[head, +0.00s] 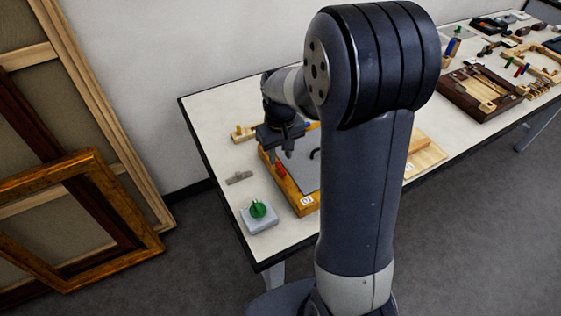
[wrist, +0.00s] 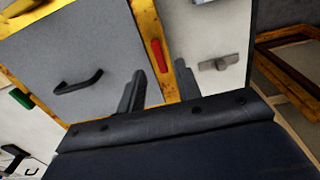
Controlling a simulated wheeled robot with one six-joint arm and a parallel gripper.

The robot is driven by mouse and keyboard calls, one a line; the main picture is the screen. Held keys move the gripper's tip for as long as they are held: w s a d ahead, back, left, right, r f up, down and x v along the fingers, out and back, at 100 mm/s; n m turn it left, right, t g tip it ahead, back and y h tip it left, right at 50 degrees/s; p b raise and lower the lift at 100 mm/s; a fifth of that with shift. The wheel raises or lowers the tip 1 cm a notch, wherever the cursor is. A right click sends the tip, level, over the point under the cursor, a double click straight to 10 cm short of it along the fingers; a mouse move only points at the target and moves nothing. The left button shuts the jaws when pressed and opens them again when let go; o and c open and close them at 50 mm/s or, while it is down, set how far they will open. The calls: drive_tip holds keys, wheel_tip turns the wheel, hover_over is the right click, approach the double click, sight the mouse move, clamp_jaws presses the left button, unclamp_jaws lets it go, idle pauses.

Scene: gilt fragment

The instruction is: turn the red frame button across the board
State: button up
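The gilt frame (head: 297,195) lies on the table with a grey board (head: 306,172) in it. The board (wrist: 75,50) has a black handle (wrist: 78,82) in the wrist view. The red frame button (wrist: 157,57) lies lengthwise along the gilt rail (wrist: 148,22), beside the board's edge. It also shows in the head view (head: 281,171). My gripper (wrist: 161,82) is open, its two fingers apart on either side of the rail. The button appears between and beyond the fingertips; I cannot tell whether they touch it. In the head view my gripper (head: 277,158) is just above the button.
A grey metal piece (head: 239,178) lies on the table left of the frame. A grey box with a green knob (head: 258,210) stands near the front corner. A small green piece (wrist: 21,98) shows at the board's other side. Large frames (head: 95,200) lean at the left.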

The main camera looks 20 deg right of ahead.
sight(281, 167)
drive_tip(key=shift+f, duration=2.2)
drive_tip(key=shift+c, duration=0.2)
clamp_jaws()
